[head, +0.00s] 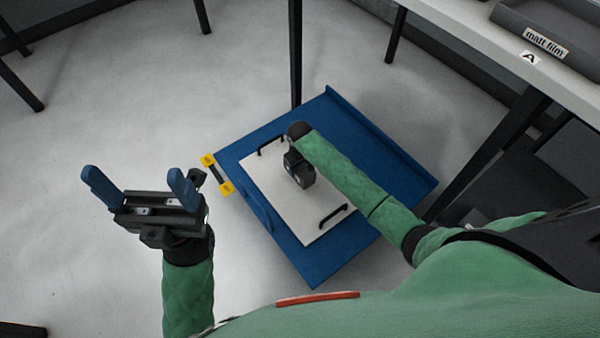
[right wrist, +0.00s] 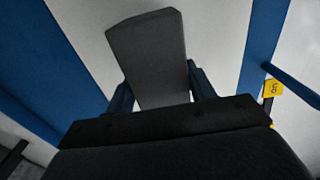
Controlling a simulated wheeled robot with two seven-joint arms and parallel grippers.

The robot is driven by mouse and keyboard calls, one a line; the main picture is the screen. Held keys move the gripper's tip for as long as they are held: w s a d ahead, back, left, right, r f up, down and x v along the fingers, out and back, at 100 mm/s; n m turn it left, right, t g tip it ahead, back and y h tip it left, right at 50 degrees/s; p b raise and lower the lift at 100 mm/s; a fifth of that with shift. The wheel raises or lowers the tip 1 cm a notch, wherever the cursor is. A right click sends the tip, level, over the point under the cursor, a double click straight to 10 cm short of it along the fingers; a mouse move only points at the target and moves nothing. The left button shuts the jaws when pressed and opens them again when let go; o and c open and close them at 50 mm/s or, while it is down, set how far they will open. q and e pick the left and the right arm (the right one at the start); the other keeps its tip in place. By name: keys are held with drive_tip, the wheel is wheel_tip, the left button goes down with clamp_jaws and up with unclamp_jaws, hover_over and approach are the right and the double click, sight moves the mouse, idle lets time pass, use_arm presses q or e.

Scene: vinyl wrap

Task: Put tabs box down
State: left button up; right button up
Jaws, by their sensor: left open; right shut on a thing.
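My right gripper (right wrist: 160,88) is shut on a dark grey box (right wrist: 147,48), which I take to be the tabs box. In the right wrist view, the box sits between the two blue fingers and sticks out beyond them. In the head view, my right gripper (head: 299,170) is above a white panel (head: 290,215) with two black handles, lying on a blue tray-like surface (head: 405,180). The box is mostly hidden there by my wrist; whether it touches the panel cannot be told. My left gripper (head: 138,188) is open and empty, left of the blue surface.
A yellow-ended piece (head: 227,188) is at the blue surface's left corner. A white table (head: 450,15) with a grey tray labelled "matt film" (head: 535,25) stands at upper right. A dark table leg (head: 296,50) rises behind the blue surface.

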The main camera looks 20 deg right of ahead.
wheel_tip(320, 180, down, 4)
drive_tip(key=shift+r+b, duration=0.2)
drive_tip(key=shift+b, duration=0.4)
drive_tip(key=shift+f, duration=0.15)
drive_tip(key=o, duration=1.1)
